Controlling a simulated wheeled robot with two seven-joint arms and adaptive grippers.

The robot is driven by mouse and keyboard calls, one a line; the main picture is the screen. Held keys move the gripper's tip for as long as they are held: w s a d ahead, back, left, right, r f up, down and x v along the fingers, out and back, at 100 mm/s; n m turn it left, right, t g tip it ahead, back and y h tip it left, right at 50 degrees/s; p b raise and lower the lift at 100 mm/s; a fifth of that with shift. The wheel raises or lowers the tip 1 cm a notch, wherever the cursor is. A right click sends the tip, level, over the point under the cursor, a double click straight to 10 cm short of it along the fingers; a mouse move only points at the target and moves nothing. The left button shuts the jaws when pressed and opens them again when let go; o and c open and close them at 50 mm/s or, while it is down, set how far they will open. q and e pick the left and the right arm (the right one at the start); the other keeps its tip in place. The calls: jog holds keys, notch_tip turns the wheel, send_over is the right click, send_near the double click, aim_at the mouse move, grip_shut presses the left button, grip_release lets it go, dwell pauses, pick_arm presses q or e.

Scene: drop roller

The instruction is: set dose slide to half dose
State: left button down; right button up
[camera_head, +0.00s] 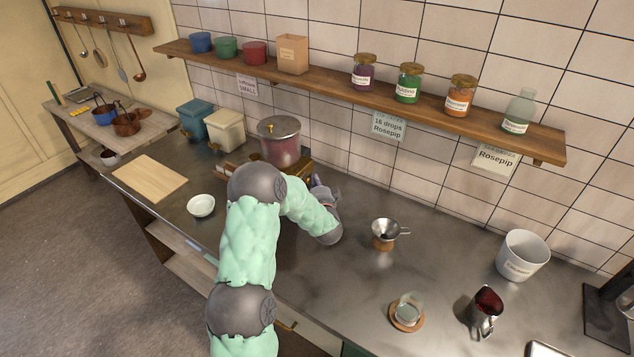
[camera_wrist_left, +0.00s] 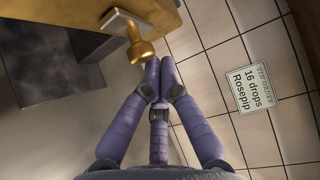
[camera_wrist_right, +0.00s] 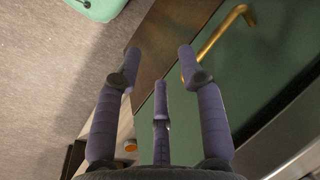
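The dispenser is a lidded clear vessel (camera_head: 280,145) of red contents on a brass-coloured base, at the back of the counter. In the left wrist view a brass knob (camera_wrist_left: 142,50) on a pale plate sticks out from the golden body (camera_wrist_left: 165,14); it looks like the dose slide's knob. My left gripper (camera_head: 322,190) is at the dispenser's right side, partly hidden by my arm. Its fingertips (camera_wrist_left: 161,66) are together, just beside the knob; contact cannot be told. No dose marks are readable. My right gripper (camera_wrist_right: 158,60) is open and empty near a green drawer front.
A steel funnel cup (camera_head: 384,232), a glass on a coaster (camera_head: 407,312), a metal jug (camera_head: 486,310) and a white bucket (camera_head: 522,255) stand to the right. A white bowl (camera_head: 201,205) is left. A brass handle (camera_wrist_right: 222,42) is near my right gripper.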

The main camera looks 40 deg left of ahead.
pick_arm(q)
jog(key=s, duration=0.4)
jog(key=shift+s+d, duration=0.2)
jog(key=shift+s, duration=0.05)
jog(key=shift+d, duration=0.1)
jog(key=v, duration=1.2)
jog(key=shift+w+r, duration=0.1)
